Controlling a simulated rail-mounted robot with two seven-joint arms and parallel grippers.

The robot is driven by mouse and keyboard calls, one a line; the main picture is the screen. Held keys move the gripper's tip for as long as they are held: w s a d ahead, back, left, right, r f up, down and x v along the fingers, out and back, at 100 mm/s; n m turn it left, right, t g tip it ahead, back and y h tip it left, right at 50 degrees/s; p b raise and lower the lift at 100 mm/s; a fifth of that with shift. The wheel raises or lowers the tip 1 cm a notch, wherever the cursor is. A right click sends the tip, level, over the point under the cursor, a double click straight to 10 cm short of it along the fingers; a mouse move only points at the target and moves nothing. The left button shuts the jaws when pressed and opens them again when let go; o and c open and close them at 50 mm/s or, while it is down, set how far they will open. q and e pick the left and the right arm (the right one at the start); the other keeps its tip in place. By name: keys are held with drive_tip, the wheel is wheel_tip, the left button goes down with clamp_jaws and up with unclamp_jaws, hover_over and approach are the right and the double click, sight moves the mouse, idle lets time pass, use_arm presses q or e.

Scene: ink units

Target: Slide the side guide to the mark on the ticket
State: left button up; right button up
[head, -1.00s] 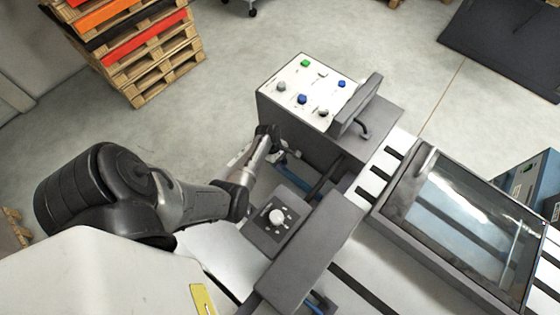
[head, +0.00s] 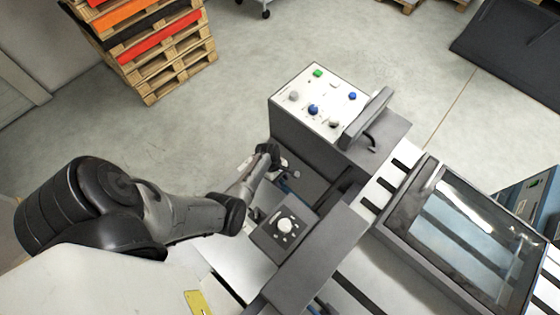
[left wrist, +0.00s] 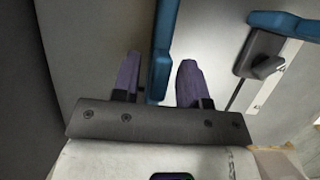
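My left gripper (left wrist: 160,66) shows in the left wrist view with two purplish fingers apart, one on each side of a blue bar (left wrist: 160,50), apparently part of the side guide. I see a gap on both sides of the bar, so it is not gripped. A second blue bar (left wrist: 287,22) with a dark clamp knob (left wrist: 262,64) lies to the right, near a white strip with small marks. In the head view the left gripper sits low beside the control box, its fingertips mostly hidden, near a small blue part (head: 285,176). I cannot make out the ticket. My right gripper is not in view.
The control box (head: 300,137) with coloured buttons stands just behind the left gripper. A dial box (head: 283,230) and a grey crossbar (head: 312,258) lie in front. A glass cover (head: 465,235) is at the right. Stacked pallets (head: 172,60) stand back left.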

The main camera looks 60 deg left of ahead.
use_arm(q)
drive_tip(key=shift+p+v, duration=1.85)
drive_tip(key=shift+v, duration=5)
